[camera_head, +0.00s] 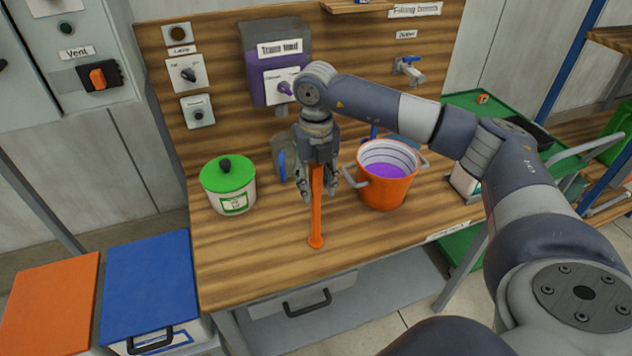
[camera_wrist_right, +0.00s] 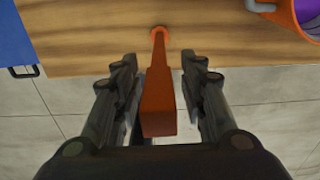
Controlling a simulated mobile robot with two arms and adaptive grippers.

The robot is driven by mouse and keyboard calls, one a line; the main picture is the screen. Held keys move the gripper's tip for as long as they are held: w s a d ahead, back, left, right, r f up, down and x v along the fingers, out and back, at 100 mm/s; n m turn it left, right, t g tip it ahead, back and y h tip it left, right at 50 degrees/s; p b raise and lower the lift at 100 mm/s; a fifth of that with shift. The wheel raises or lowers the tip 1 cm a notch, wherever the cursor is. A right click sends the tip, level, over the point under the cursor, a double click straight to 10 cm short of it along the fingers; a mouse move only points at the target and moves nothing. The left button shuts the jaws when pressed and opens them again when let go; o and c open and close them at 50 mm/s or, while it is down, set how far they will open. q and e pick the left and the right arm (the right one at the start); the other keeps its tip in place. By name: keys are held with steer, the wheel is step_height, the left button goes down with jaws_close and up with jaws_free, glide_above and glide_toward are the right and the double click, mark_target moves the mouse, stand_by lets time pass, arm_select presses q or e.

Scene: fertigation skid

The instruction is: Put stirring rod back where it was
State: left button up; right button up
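The orange stirring rod (camera_head: 316,206) points straight down between the fingers of my right gripper (camera_head: 318,188). Its round foot is at the bare wooden worktop near the front edge. In the right wrist view the rod (camera_wrist_right: 158,92) runs between the two fingers of my right gripper (camera_wrist_right: 162,62), with a visible gap on each side. That gripper is open around the rod. Whether the foot rests on the wood is hard to tell. The orange bucket (camera_head: 387,190) with purple liquid stands to the right of the rod. My left gripper is not in view.
A white pot with a green lid (camera_head: 229,184) stands left of the gripper. A grey container (camera_head: 284,157) is close behind it. The purple tank (camera_head: 273,59) hangs on the back panel. Blue (camera_head: 146,276) and orange (camera_head: 50,304) bins stand at lower left. The worktop's front left is clear.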

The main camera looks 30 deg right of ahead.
steer(key=shift+r, duration=0.1)
steer(key=shift+r, duration=0.15)
step_height(320, 180, up, 10)
steer(key=b, duration=0.3)
steer(key=shift+r, duration=0.9)
